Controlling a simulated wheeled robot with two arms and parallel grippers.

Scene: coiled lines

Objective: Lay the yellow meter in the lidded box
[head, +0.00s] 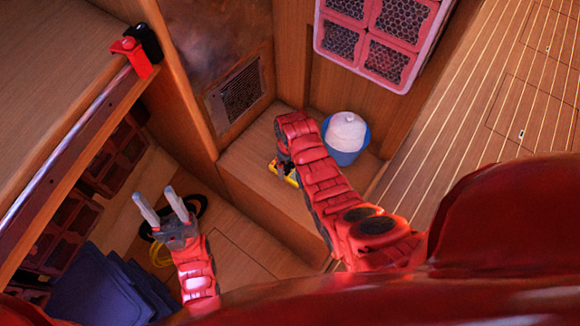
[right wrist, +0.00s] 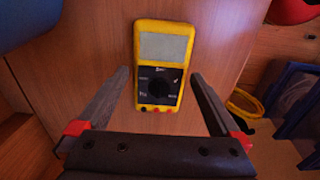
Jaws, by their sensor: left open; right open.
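The yellow meter (right wrist: 162,65) lies face up on a wooden surface in the right wrist view, its grey screen away from me and its black dial nearer. My right gripper (right wrist: 161,75) is open, with one finger on each side of the meter and visible gaps between. In the head view, only a yellow edge of the meter (head: 291,179) shows beside my right arm, which hides most of that gripper. My left gripper (head: 160,204) is open and empty, over the lower floor at the left. I cannot make out a lidded box for certain.
A blue tub with a white heap or cover (head: 346,137) stands on the wooden step (head: 245,160), right of my right arm. Black coils (head: 200,207) and yellow coils (head: 158,256) lie near my left gripper. Blue panels (head: 95,284) stand lower left. A red clamp (head: 131,55) sits on the counter edge.

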